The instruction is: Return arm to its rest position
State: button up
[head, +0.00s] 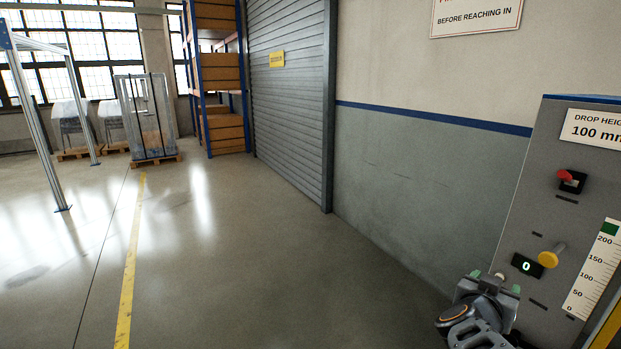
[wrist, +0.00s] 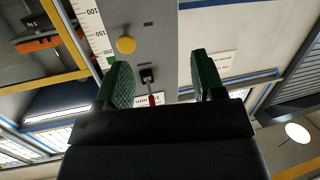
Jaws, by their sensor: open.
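My gripper (head: 496,284) is at the bottom right of the head view, in front of the grey machine panel (head: 522,222). In the wrist view my gripper (wrist: 164,82) shows two green-padded fingers spread apart with nothing between them. Beyond the fingers the panel (wrist: 150,25) shows upside down, with its yellow knob (wrist: 126,44) and red switch (wrist: 152,99). In the head view the yellow knob (head: 549,257) is up and right of my gripper, and the red switch (head: 566,176) is higher. I cannot tell the exact gap between fingers and panel.
The panel has a display (head: 526,266) reading 0 and a height scale (head: 598,270). A roller shutter (head: 290,110), orange-and-blue shelving (head: 217,75) and a wrapped pallet load (head: 148,115) stand farther back. The floor (head: 240,270) left of my arm is clear, with a yellow line (head: 131,260).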

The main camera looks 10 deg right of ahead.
jog(key=w+a+f+n+y+p, duration=0.1)
jog(key=a+f+n+y, duration=0.15)
jog(key=a+y, duration=0.45)
jog(key=w+a+f+n+y+p, duration=0.15)
jog(key=a+f+y, duration=0.25)
jog(key=a, duration=0.4)
jog(key=s+a+r+n+g+y+p, duration=0.2)
jog(key=s+a+n+g, duration=0.3)
jog(key=a, duration=0.5)
jog(key=shift+s+n+g, duration=0.3)
jog(key=shift+s+n, duration=0.2)
jog(key=shift+s, duration=0.75)
jog(key=shift+a+r, duration=0.1)
jog(key=shift+a, duration=0.2)
jog(key=shift+c, duration=0.3)
